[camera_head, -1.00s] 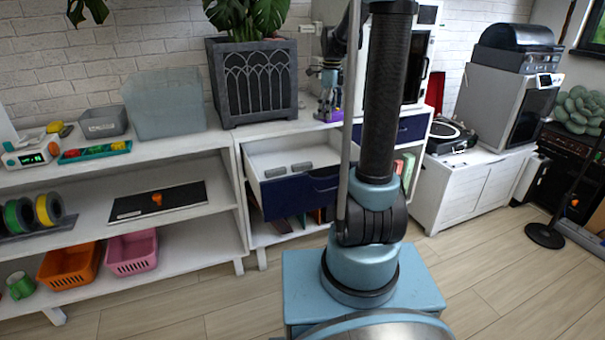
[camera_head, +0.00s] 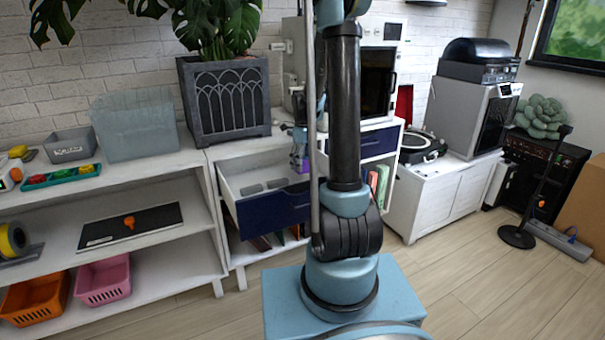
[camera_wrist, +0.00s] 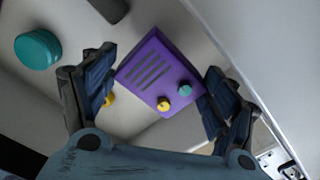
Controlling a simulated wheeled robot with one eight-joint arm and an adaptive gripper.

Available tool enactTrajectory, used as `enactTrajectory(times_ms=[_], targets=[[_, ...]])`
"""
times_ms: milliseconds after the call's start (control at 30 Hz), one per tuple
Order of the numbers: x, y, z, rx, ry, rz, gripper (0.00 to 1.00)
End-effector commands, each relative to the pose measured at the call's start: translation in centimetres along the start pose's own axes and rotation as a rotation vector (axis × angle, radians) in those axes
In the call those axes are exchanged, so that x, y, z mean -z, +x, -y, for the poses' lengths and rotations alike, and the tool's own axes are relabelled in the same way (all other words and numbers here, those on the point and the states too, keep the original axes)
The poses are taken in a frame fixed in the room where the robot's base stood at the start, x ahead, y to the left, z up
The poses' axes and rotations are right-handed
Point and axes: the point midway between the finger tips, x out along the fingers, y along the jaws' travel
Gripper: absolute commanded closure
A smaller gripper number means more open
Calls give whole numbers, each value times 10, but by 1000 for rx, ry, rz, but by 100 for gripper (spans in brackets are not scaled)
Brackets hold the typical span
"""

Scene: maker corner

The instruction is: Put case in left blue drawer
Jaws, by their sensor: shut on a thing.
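The case is a purple box (camera_wrist: 160,72) with dark slots and a yellow and a teal knob. My gripper (camera_wrist: 158,84) is shut on it, one finger on each side. In the head view the case (camera_head: 299,162) hangs below my gripper (camera_head: 300,138), near the right rear of the open left blue drawer (camera_head: 272,212). My arm hides part of this area. The drawer has a white inside with grey items in it. I cannot tell whether the case is fully over the drawer.
A teal round piece (camera_wrist: 37,50) and a dark piece (camera_wrist: 112,8) lie on the pale surface below the case. A white panel (camera_wrist: 270,50) runs close on the right. A planter (camera_head: 225,100) stands on the cabinet left of my arm.

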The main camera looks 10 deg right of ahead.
Motion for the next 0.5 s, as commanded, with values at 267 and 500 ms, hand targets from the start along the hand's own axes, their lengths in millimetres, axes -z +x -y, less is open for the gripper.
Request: enactTrajectory(times_ms=[267, 500], targets=[[-1, 22, 0, 0, -1, 0, 47], [-2, 45, -1, 0, -3, 0, 47]])
